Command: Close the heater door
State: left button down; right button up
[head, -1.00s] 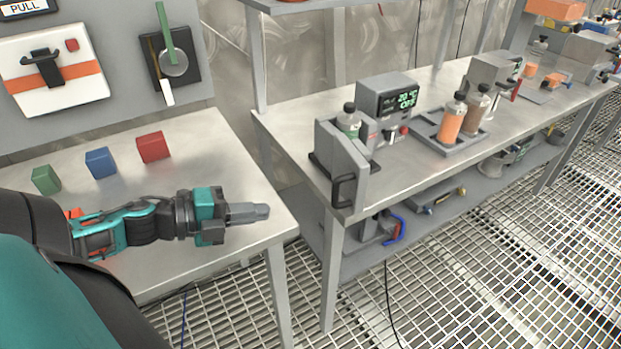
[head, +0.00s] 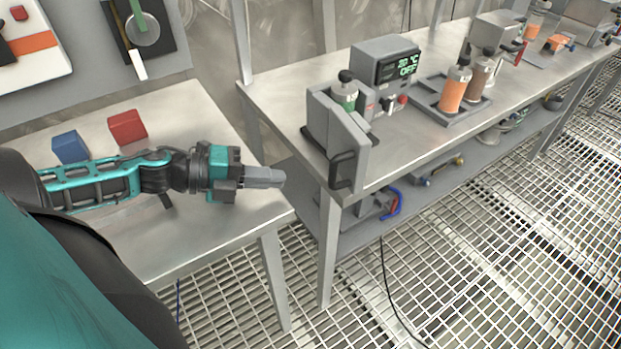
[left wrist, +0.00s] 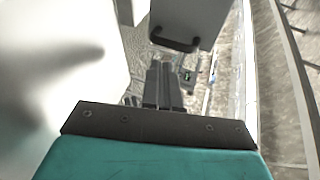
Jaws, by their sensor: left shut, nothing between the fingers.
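The heater (head: 385,62) is a grey box with a green display reading 20 °C OFF, on the right steel bench. Its grey door (head: 350,130), with a black handle (head: 341,170), stands open at the bench's near-left corner. A green bottle (head: 346,92) shows behind the door. My left gripper (head: 278,178) is shut and empty, left of the door and apart from it, over the left table's right edge. In the left wrist view, the shut fingers (left wrist: 163,85) point toward the door (left wrist: 190,14) and its handle (left wrist: 174,42). My right gripper is not in view.
A red block (head: 127,127) and a blue block (head: 70,147) lie on the left table (head: 210,235). A tray (head: 447,118) with orange and brown bottles stands right of the heater. A gap with grating floor separates the table and bench.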

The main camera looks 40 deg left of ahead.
pick_arm(q)
jog(key=r+b+x, duration=0.1)
jog(key=x, duration=0.6)
jog(key=shift+w+d, duration=0.3)
jog(key=shift+w, duration=0.05)
jog(key=shift+f, duration=0.1)
dwell(0.3)
